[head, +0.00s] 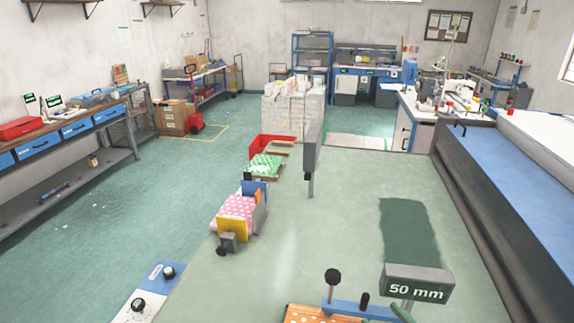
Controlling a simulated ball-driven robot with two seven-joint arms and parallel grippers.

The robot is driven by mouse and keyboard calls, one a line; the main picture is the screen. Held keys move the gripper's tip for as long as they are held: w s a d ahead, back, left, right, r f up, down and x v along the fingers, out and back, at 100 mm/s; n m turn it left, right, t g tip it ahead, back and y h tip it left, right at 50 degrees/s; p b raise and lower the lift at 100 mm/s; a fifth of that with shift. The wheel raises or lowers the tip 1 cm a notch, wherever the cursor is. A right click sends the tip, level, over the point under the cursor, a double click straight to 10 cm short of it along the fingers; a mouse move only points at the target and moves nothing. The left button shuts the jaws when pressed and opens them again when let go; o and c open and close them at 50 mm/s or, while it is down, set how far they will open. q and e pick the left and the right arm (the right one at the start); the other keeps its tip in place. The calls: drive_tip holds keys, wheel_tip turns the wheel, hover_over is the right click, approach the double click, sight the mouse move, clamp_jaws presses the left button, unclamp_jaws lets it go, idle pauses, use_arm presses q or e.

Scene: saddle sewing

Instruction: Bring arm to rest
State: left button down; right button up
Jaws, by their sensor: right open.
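Neither of my grippers stands out clearly. A green finger-like piece (402,313) at the bottom edge of the head view may belong to my right gripper, but it is cut off by the frame. It is beside the post of a dark sign reading 50 mm (418,287). No held object shows there. My left gripper is out of view. In front is a pale green worktable (330,240). At its bottom edge are an orange polka-dot piece (308,315), a blue bar (345,306) and a lever with a black knob (332,277).
A tall grey upright (315,150) stands at the table's far side. Pink (238,207) and green (264,165) polka-dot pieces sit at the left edge, with a red tray (268,145) beyond. A blue-topped bench (500,170) runs along the right. The table's middle is clear.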

drive_tip(key=s+d+n+g+h, duration=0.1)
drive_tip(key=s+d+g+h, duration=0.2)
drive_tip(key=s+g+h, duration=0.3)
drive_tip(key=s+d+n+g+h, duration=0.1)
drive_tip(key=s+d+g+h, duration=0.3)
drive_tip(key=s, duration=0.3)
drive_tip(key=s+a+f+g+y+b, duration=0.1)
drive_tip(key=s+a+f+b, duration=0.35)
drive_tip(key=f, duration=1.65)
drive_tip(key=s+a+f+g+y+b, duration=0.15)
drive_tip(key=f+b, duration=0.55)
drive_tip(key=f, duration=1.3)
drive_tip(key=s+d+f+m+g+y+b, duration=0.1)
drive_tip(key=s+f+m+g+b, duration=0.2)
drive_tip(key=s+f, duration=1.5)
wheel_tip(320, 180, down, 3)
drive_tip(key=b, duration=0.4)
drive_tip(key=shift+s+d+r+m, duration=0.15)
drive_tip(key=shift+s+r+m, duration=0.05)
drive_tip(key=shift+s+m, duration=0.1)
